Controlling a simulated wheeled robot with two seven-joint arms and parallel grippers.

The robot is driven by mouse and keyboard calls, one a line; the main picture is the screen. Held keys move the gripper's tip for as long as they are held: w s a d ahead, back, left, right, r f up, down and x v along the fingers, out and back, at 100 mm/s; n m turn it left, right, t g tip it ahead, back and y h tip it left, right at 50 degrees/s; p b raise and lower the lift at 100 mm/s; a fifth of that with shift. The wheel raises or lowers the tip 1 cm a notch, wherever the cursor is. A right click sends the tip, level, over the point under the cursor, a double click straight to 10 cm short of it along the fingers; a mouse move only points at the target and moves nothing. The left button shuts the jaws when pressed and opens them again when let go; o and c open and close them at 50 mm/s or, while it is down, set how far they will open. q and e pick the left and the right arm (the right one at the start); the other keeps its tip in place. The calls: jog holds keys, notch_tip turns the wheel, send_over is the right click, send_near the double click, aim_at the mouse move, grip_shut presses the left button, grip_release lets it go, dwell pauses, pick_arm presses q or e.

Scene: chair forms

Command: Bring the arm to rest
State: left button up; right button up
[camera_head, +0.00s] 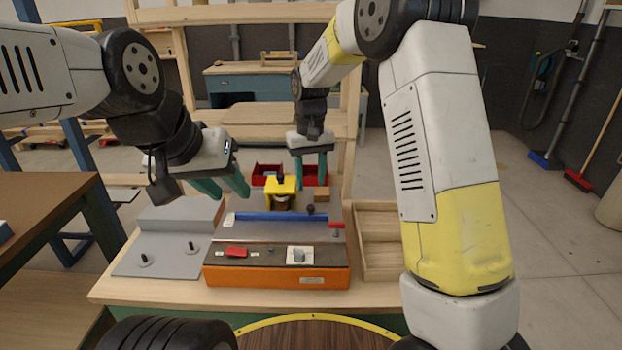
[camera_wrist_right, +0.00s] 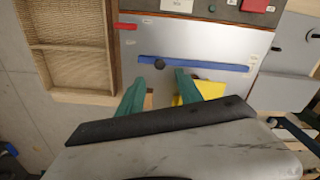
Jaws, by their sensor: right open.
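My right gripper (camera_head: 311,178) hangs pointing down over the back of the orange-fronted machine (camera_head: 276,278), its green fingers apart and nothing between them. In the right wrist view, the fingers (camera_wrist_right: 159,78) stand apart near a black knob by the blue bar (camera_wrist_right: 210,66). A yellow block (camera_wrist_right: 200,88) lies beside and below one finger in that view. My left gripper (camera_head: 222,190) is held up at the left, above the grey fixture plate, its green fingers apart and empty.
The grey plate (camera_head: 150,262) with pegs stands left of the machine. A yellow device (camera_head: 281,186), red bins (camera_head: 266,172) and a small wooden block (camera_head: 321,194) are behind it. A wooden tray (camera_head: 380,250) lies at the right. Open floor is further right.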

jog(key=s+d+r+m+t+y, duration=0.1)
jog(key=s+d+r+t, duration=0.1)
jog(key=s+d+r, duration=0.6)
jog(key=s+d+r+m+t+y, duration=0.1)
jog(key=s+d+r+t, duration=0.1)
jog(key=s+d+r, duration=0.55)
jog(key=s+f+m+t, duration=0.1)
jog(key=s+t, duration=0.1)
jog(key=s, duration=0.8)
jog(key=shift+s+a+f, duration=0.2)
jog(key=shift+s+f, duration=0.15)
jog(key=shift+f, duration=0.05)
dwell(1.2)
